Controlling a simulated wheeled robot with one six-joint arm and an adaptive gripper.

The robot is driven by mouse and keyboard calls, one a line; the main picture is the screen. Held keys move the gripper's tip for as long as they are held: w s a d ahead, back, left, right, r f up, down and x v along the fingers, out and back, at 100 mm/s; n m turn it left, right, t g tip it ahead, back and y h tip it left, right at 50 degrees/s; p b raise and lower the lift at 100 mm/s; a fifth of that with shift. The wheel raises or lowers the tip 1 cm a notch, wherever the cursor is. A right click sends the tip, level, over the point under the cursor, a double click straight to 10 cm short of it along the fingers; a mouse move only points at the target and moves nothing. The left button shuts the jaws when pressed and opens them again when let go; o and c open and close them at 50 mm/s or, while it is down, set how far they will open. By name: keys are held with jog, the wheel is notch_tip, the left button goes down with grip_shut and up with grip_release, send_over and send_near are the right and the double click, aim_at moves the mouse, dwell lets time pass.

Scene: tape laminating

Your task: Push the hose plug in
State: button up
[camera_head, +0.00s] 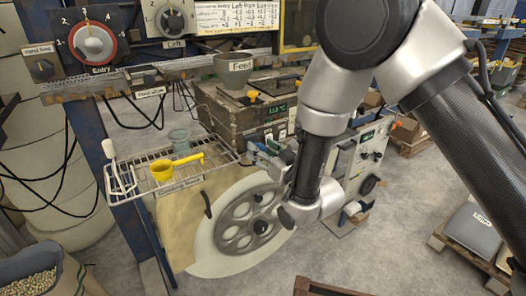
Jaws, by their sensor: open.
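I cannot make out the hose plug for certain in the head view. My arm comes in from the right and bends down across the middle of the picture. My gripper (266,156) appears to be at the front of the machine, just above the large grey handwheel (246,217). It is open, partly hidden behind my forearm and small in the picture, and I see nothing held between its fingers. My forearm and wrist also cover part of the machine front.
A grey Feed pot (234,70) stands on a worn box (237,112). Dial panels are at upper left. A pallet (470,243) lies at right; open floor is at lower centre.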

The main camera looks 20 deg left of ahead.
grip_shut()
jog(key=shift+x, duration=1.2)
jog(key=shift+r, duration=0.1)
grip_release()
jog(key=v, duration=1.2)
